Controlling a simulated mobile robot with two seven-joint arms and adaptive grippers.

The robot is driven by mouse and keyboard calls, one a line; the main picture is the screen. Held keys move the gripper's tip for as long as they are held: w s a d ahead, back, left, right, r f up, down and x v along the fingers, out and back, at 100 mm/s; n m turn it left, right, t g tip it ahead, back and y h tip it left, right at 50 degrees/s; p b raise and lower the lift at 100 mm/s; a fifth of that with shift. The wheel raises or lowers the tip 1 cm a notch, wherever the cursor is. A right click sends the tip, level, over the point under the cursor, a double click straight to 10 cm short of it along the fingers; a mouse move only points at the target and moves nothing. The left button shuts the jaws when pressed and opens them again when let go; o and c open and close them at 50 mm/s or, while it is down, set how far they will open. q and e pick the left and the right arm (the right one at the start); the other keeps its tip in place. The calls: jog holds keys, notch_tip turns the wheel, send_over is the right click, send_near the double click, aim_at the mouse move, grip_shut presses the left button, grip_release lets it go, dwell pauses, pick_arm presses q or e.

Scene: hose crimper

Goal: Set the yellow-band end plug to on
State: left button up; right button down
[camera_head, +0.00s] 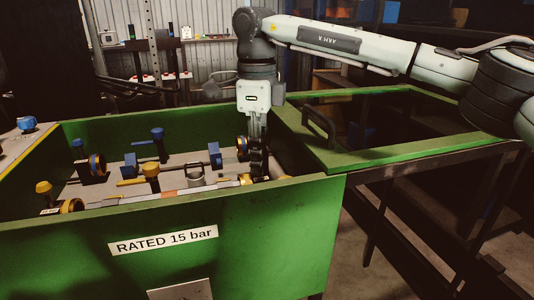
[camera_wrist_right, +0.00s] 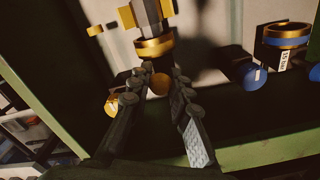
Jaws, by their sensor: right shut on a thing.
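My right gripper (camera_head: 258,172) reaches down into the green box at its right end. In the right wrist view its two dark fingers (camera_wrist_right: 160,85) come together around a small yellow knob (camera_wrist_right: 160,84). The end plug with a yellow band (camera_wrist_right: 154,47) is just beyond the fingertips. Its grey and yellow body extends past the band. My left gripper is in neither view.
The green box (camera_head: 290,225) has a front wall labelled "RATED 15 bar". Inside are several blue and yellow fittings. A blue-banded fitting (camera_wrist_right: 287,36) and a blue knob (camera_wrist_right: 254,75) lie right of the gripper in the wrist view. The open green lid frame (camera_head: 400,147) is on the right.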

jog(key=c, duration=1.4)
grip_release()
jog(key=shift+s+a+r, duration=0.1)
jog(key=shift+a+r, duration=0.05)
jog(key=shift+a, duration=0.15)
jog(key=shift+c, duration=0.2)
jog(key=shift+o, duration=0.2)
jog(key=shift+d, duration=0.1)
notch_tip(320, 180, up, 12)
